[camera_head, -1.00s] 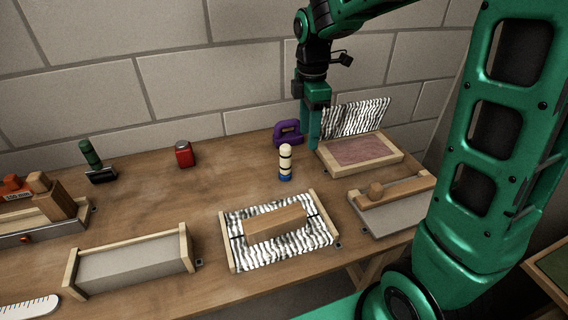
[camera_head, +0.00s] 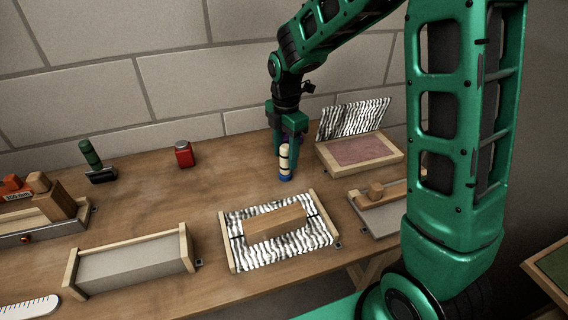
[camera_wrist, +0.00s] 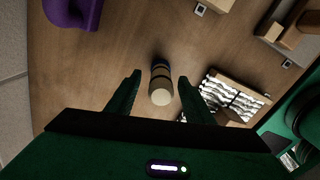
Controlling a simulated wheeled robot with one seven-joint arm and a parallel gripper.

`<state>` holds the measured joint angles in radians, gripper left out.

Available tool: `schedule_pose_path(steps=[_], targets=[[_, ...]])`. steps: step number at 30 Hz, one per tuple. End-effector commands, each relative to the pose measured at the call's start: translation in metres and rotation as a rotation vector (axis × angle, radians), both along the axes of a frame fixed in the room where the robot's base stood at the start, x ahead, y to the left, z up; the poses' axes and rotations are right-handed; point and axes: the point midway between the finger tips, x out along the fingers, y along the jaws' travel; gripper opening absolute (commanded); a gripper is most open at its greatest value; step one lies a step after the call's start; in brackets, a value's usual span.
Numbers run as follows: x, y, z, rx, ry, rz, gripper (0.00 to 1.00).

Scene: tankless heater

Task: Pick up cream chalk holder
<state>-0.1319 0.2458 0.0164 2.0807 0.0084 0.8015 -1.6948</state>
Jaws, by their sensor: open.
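The cream chalk holder (camera_head: 285,160) stands upright on the wooden bench, a cream cylinder with dark bands and a blue base. In the wrist view the chalk holder (camera_wrist: 160,84) shows from above, cream top toward me, between and a little beyond the fingertips. My gripper (camera_head: 287,150) is open and empty, its fingers pointing down around or just behind the holder's upper part; I cannot tell the exact depth. In the wrist view my gripper (camera_wrist: 160,80) has a finger on each side of the holder, with gaps on both sides.
A purple object (camera_wrist: 72,12) is close by, mostly hidden behind my gripper in the head view. An open box with a striped lid (camera_head: 360,150) stands to the right. A striped tray with a wooden block (camera_head: 276,223) lies in front.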

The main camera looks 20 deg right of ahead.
Motion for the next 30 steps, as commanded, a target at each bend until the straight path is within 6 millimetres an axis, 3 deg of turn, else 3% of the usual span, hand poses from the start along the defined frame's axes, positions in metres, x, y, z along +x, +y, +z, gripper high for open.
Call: schedule_pose_path(steps=[6, 15, 21, 30], targets=[[-0.001, 0.000, -0.028, -0.001, 0.003, 0.000, 0.47], [0.000, 0.000, -0.032, 0.000, 0.001, 0.000, 0.47], [0.000, 0.000, -0.031, 0.000, 0.001, 0.000, 0.03], [0.000, 0.000, -0.031, 0.000, 0.001, 0.000, 0.03]])
